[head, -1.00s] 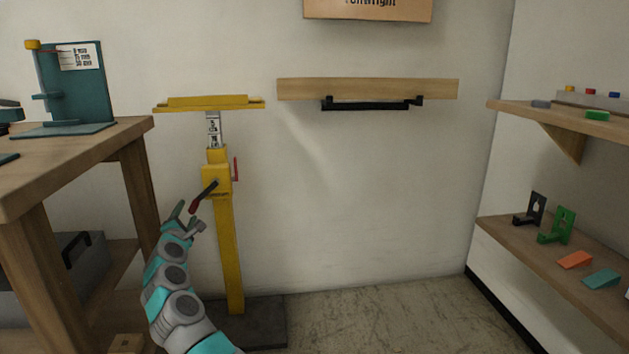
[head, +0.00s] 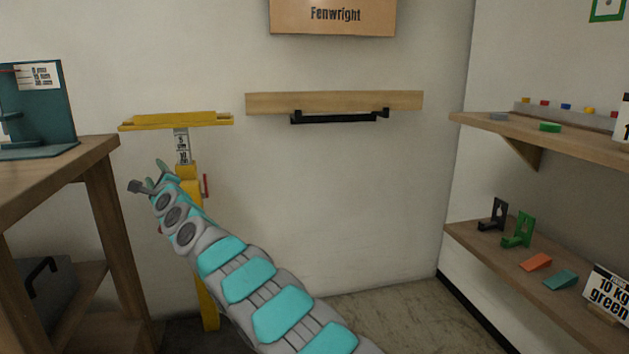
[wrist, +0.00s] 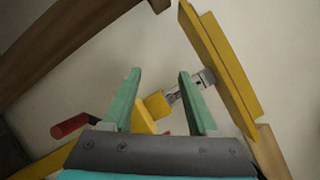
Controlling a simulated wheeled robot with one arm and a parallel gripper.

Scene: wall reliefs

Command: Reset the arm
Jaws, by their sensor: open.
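My gripper (head: 147,177) is at the end of my grey and teal arm, in front of the yellow stand (head: 190,190) by the wall. In the wrist view my gripper (wrist: 160,85) shows two green fingers spread apart with nothing between them held. The stand's yellow top bar (wrist: 220,70) lies beyond the right finger, and its red-ended crank handle (wrist: 70,126) shows to the left of the left finger. In the head view my arm hides much of the stand's post and the crank.
A wooden workbench (head: 60,165) stands at the left. A wooden rail (head: 335,101) with a black bar (head: 335,118) is on the wall. Shelves at the right hold a black bracket (head: 493,214), a green bracket (head: 518,232) and wedges (head: 536,261). The wall between is clear.

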